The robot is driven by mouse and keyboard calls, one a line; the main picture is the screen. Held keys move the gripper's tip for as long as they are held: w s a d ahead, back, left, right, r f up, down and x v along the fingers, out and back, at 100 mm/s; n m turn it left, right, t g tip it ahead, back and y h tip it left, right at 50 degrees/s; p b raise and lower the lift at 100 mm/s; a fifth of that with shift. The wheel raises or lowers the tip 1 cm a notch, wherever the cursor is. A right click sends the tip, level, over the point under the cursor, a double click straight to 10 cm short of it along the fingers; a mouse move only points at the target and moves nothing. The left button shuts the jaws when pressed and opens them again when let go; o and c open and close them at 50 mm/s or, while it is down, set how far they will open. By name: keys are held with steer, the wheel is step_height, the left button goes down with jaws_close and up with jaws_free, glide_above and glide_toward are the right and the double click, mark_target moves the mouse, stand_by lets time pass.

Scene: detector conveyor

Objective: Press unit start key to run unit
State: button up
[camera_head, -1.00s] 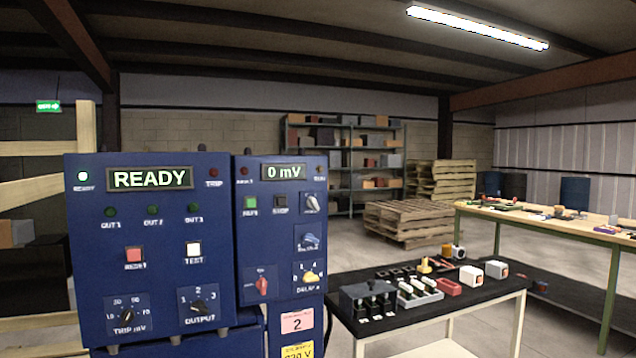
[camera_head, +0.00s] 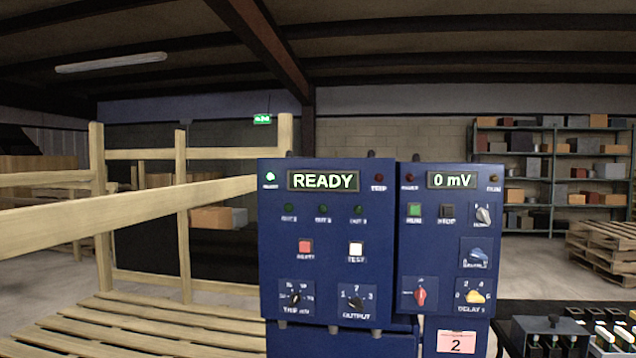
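The blue detector unit (camera_head: 328,235) stands at the centre, its display (camera_head: 323,181) reading READY with a lit green lamp (camera_head: 270,177) at its left. It carries a red key (camera_head: 306,247), a white TEST key (camera_head: 356,249) and knobs marked TRIP and OUTPUT. A second blue panel (camera_head: 450,240) adjoins it on the right, its display (camera_head: 451,180) reading 0 mV. This panel has a green key labelled RUN (camera_head: 414,210), a dark key (camera_head: 447,212) beside it, a red switch (camera_head: 420,293) and a yellow DELAY knob (camera_head: 475,297). My gripper is not in view.
A wooden rail frame (camera_head: 185,215) and slatted pallet (camera_head: 150,325) fill the left. A black-topped table (camera_head: 520,310) with a dark box (camera_head: 550,335) and small parts is at the lower right. Shelves (camera_head: 552,160) and stacked pallets (camera_head: 605,250) stand behind.

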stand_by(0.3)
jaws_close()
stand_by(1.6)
